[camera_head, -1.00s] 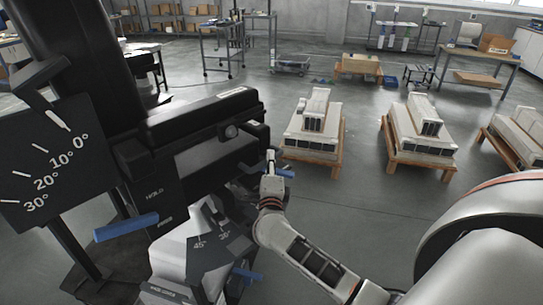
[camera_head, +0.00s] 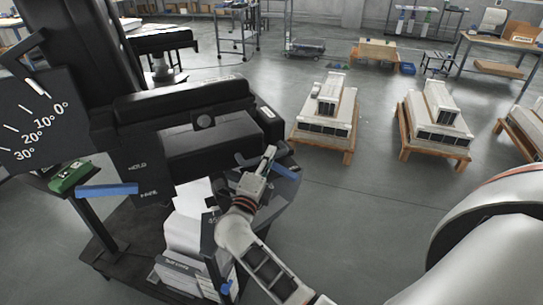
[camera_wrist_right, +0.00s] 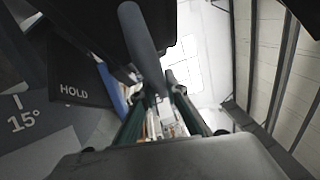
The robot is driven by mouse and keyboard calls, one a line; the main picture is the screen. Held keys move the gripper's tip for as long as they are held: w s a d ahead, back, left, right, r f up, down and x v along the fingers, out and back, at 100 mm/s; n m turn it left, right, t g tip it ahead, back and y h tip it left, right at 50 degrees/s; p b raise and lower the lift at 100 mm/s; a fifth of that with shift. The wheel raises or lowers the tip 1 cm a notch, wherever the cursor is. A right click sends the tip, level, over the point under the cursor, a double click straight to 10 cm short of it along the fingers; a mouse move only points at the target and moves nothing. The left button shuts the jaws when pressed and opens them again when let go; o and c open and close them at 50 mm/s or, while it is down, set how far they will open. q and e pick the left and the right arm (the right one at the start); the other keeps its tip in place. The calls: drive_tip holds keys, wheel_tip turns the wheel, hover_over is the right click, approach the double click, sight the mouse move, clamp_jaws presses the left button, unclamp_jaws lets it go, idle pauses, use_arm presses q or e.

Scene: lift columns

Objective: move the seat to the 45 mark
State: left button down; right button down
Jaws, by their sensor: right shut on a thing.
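The black machine has a padded seat (camera_head: 185,98) over a dark housing. A larger dial (camera_head: 35,125) at left reads 0° to 30°. The right wrist view shows a grey bar (camera_wrist_right: 145,45) close ahead of the fingers, a HOLD label (camera_wrist_right: 74,91) and a 15° mark (camera_wrist_right: 27,121). My left gripper is out of view.
Another blue handle (camera_head: 107,190) sticks out at the machine's left. A green item (camera_head: 70,176) lies beside it. Pallets with pale blocks (camera_head: 325,115) stand on the floor to the right. Open grey floor (camera_head: 370,220) lies between them and the machine.

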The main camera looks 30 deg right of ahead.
drive_tip(key=shift+s+a+f, duration=0.1)
drive_tip(key=shift+a+f, duration=0.15)
drive_tip(key=c, duration=2.4)
unclamp_jaws()
drive_tip(key=shift+c, duration=0.2)
drive_tip(key=o, duration=0.4)
drive_tip(key=shift+a, duration=0.1)
drive_tip(key=shift+s+r, duration=0.1)
drive_tip(key=shift+r, duration=0.1)
